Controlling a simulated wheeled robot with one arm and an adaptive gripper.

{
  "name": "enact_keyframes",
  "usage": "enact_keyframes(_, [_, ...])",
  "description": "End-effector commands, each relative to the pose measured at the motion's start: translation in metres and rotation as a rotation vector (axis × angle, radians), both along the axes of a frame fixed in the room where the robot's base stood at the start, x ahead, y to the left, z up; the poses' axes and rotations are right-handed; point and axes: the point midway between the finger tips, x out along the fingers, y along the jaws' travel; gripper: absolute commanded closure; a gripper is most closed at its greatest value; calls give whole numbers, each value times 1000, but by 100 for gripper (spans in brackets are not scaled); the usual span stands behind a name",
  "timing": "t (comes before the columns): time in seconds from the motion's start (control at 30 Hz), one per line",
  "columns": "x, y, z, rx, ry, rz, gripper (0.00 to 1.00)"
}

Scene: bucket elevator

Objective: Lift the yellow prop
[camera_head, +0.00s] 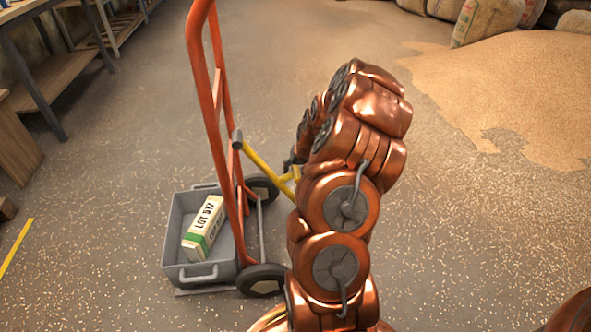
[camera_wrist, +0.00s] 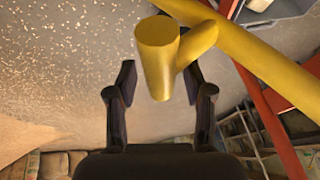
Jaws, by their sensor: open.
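The yellow prop (camera_head: 262,161) is a slanted bar with a dark end, leaning out from the orange-red hand truck (camera_head: 216,120). In the wrist view the prop (camera_wrist: 262,55) crosses the top right, and a short branch ends in a thick round yellow knob (camera_wrist: 158,50). My gripper (camera_wrist: 160,72) is open, with the knob showing between its two dark fingers. In the head view my copper arm hides most of my gripper and the prop's lower end.
A grey bin (camera_head: 171,235) stands on the truck's base, holding a carton (camera_head: 204,228) marked with a LOT number. The truck's wheels (camera_head: 262,281) are beside my arm. A grain heap (camera_head: 520,95) and sacks (camera_head: 487,18) lie at the upper right. A workbench (camera_head: 62,72) stands upper left. Open floor lies between.

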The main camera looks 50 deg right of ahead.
Motion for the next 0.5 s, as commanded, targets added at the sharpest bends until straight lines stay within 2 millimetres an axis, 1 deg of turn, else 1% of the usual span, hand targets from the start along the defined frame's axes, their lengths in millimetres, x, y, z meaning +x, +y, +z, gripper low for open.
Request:
enact_keyframes(0.07, [0, 0, 0, 0, 0, 0, 48])
enact_keyframes(0.1, [0, 0, 0, 0, 0, 0, 50])
enact_keyframes(0.5, [-1, 0, 0, 1, 1, 0, 92])
